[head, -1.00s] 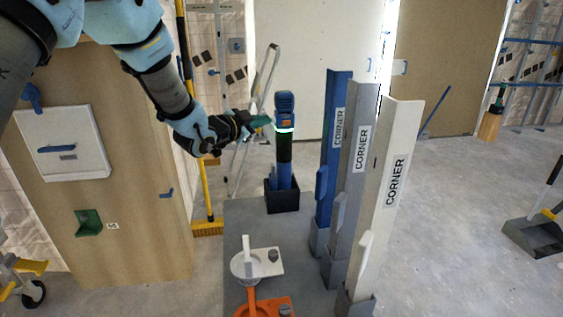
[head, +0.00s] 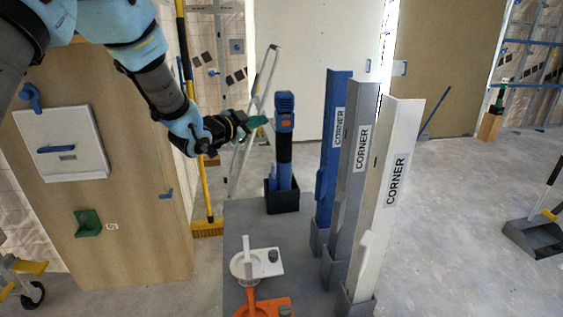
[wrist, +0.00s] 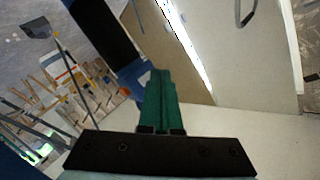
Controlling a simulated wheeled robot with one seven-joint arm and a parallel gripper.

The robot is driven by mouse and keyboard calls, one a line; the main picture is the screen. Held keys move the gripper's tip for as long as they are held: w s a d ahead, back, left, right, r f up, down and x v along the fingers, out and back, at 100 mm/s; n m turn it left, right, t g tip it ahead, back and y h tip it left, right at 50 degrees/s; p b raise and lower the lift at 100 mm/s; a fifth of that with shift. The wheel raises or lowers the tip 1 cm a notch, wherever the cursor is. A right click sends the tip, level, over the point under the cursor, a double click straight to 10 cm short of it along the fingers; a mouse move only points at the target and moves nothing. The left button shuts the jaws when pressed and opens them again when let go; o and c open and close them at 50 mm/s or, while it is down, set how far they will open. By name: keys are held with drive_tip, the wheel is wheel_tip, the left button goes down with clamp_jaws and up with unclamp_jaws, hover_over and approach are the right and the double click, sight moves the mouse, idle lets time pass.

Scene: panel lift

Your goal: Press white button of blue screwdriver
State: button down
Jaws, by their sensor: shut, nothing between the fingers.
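The blue screwdriver (head: 285,148) stands upright in a black holder (head: 284,199) on the grey bench. It has a blue head, a small orange patch and a black middle band. I cannot make out a white button on it. My gripper (head: 261,121) is just left of the screwdriver's upper part, its green fingertips shut and empty, with a small gap that is hard to judge. In the wrist view, the shut green fingers (wrist: 163,98) point up the picture, beside the black and blue body of the screwdriver (wrist: 105,35).
Blue, grey and white corner profiles (head: 392,170) stand to the right of the screwdriver. White and orange tools (head: 258,263) lie on the near bench (head: 236,218). A wooden panel (head: 115,200) and a yellow broom (head: 207,228) are at left, a stepladder (head: 262,90) behind.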

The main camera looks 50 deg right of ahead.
drive_tip(key=w+a, duration=0.3)
drive_tip(key=a, duration=0.1)
drive_tip(key=shift+w+a, duration=0.3)
drive_tip(key=shift+w, duration=0.05)
idle(0.3)
idle(0.4)
